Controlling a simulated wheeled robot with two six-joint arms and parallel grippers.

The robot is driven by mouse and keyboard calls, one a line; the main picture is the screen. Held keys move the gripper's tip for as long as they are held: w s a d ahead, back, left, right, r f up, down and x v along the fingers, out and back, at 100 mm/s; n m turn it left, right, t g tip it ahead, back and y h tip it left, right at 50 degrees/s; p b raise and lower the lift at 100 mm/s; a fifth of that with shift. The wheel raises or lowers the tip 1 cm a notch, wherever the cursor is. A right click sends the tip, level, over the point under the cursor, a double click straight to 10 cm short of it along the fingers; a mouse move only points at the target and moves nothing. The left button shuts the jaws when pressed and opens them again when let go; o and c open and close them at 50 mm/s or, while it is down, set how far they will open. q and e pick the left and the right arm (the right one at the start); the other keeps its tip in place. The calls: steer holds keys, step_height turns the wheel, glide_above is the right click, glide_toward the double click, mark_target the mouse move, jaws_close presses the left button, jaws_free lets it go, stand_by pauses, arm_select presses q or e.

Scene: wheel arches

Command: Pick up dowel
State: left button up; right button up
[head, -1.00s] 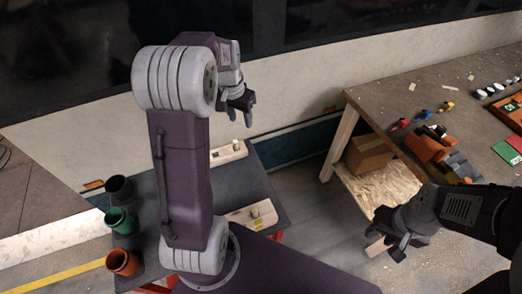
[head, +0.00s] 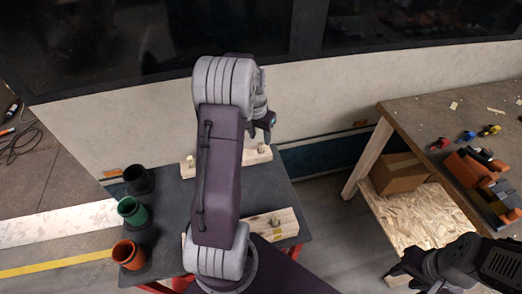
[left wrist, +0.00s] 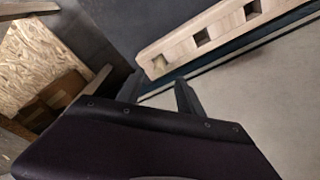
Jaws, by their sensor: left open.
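I cannot tell which is the dowel. My left gripper (head: 266,124) is open and above the far board in the head view. In the left wrist view its fingers (left wrist: 160,92) are apart with nothing between them; the board with square holes (left wrist: 222,30) lies beyond.
Black (head: 138,180), green (head: 132,211) and orange (head: 129,254) cups line the dark table's (head: 170,210) left edge. A workbench (head: 430,125) with tools stands right, a cardboard box (head: 398,173) on its lower shelf. A pale wall runs behind.

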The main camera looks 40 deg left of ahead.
mark_target(261, 143)
arm_select(q)
step_height(261, 143, down, 5)
steer(key=shift+w+d+r, duration=0.1)
steer(key=shift+w+r, duration=0.05)
steer(key=shift+r, duration=0.05)
jaws_close()
steer(key=shift+r, duration=0.15)
steer(key=shift+r, duration=0.35)
step_height(261, 143, up, 3)
steer(key=w+d+r+p, duration=0.1)
steer(key=w+d+r, duration=0.3)
steer(key=d+r, duration=0.3)
steer(key=d, duration=0.4)
